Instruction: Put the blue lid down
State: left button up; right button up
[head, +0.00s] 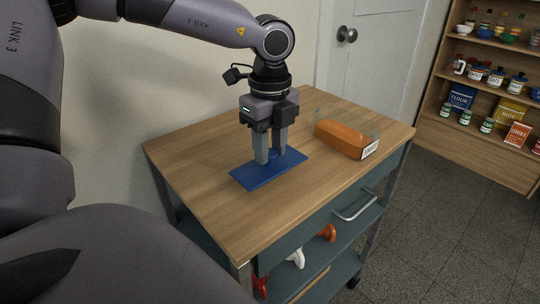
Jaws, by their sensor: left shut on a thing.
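The blue lid (257,178) is a flat rectangle at the middle of the wooden cart top (196,150). It looks level and lies on the wood or just over it; I cannot tell which. My left gripper (268,157) points straight down over the lid's middle. It is shut on the lid, and its fingers hide the part they grip. My right gripper is not in view.
A clear-sided container (343,138) with orange-brown contents and a white label stands to the right on the cart. The cart's left and front top are bare. A drawer handle (355,206) sticks out in front. Shelves with jars and boxes (490,75) stand at far right.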

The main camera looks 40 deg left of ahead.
aim_at(270, 152)
pick_arm(q)
jog(key=shift+f, duration=1.15)
jog(key=shift+f, duration=0.15)
jog(key=o, duration=1)
jog(key=shift+o, duration=0.2)
notch_tip(270, 152, up, 12)
jog(key=p, duration=0.1)
jog(key=shift+r, duration=0.2)
